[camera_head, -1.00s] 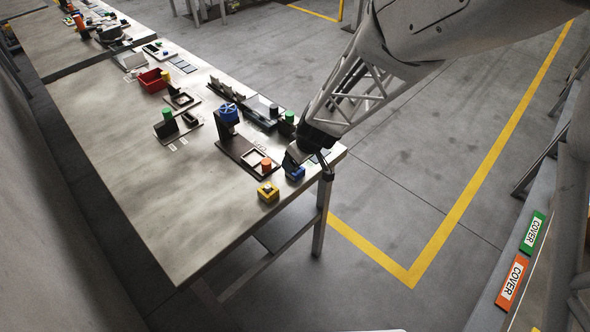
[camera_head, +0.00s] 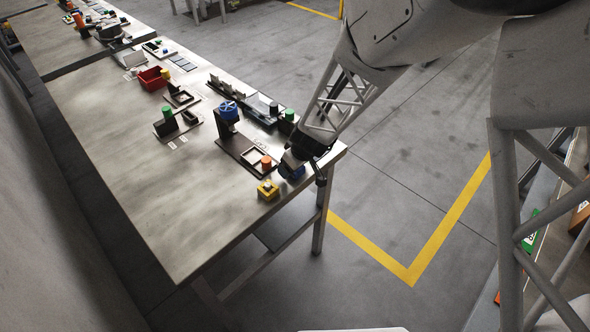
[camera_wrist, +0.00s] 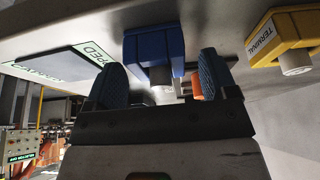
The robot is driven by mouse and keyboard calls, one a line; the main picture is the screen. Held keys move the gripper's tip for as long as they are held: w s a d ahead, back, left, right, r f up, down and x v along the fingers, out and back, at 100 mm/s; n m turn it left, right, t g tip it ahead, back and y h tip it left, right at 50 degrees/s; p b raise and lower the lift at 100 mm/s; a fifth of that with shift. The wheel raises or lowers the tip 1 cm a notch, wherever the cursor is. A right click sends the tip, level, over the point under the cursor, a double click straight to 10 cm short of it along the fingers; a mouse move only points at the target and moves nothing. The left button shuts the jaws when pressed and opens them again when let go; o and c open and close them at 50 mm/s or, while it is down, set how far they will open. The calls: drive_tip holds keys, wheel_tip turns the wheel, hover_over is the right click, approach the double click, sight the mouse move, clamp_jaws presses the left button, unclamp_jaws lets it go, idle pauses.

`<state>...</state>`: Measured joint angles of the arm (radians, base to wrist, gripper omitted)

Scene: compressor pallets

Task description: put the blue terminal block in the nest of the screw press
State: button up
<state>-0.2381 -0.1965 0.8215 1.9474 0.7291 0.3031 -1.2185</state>
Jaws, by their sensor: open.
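The blue terminal block (camera_wrist: 154,46) stands near the table's right corner. In the head view it (camera_head: 297,174) is mostly hidden by my gripper (camera_head: 291,166). In the wrist view my gripper (camera_wrist: 162,78) is open, with one blue-padded finger on each side of the block and a gap beside each; I see no grip on it. The screw press (camera_head: 228,112) has a blue handwheel and a dark base. Its nest, a pale square frame (camera_head: 250,153), lies on the base left of my gripper. An orange cylinder (camera_head: 266,161) stands by the nest.
A yellow terminal block (camera_head: 268,190) stands close to the left of my gripper; it also shows in the wrist view (camera_wrist: 284,40). A green-topped dark piece (camera_head: 288,120) stands behind. The table's front left (camera_head: 180,220) is clear.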

drive_tip(key=shift+c, duration=0.3)
drive_tip(key=c, duration=1)
drive_tip(key=shift+r, duration=1.75)
drive_tip(key=s+d, duration=0.1)
drive_tip(key=s, duration=0.4)
drive_tip(key=s+d+r, duration=0.1)
drive_tip(key=s+d, duration=0.1)
drive_tip(key=s, duration=0.3)
drive_tip(key=s+d, duration=0.1)
drive_tip(key=s, duration=0.4)
drive_tip(key=shift+s+d+r, duration=0.1)
drive_tip(key=shift+d+r, duration=0.15)
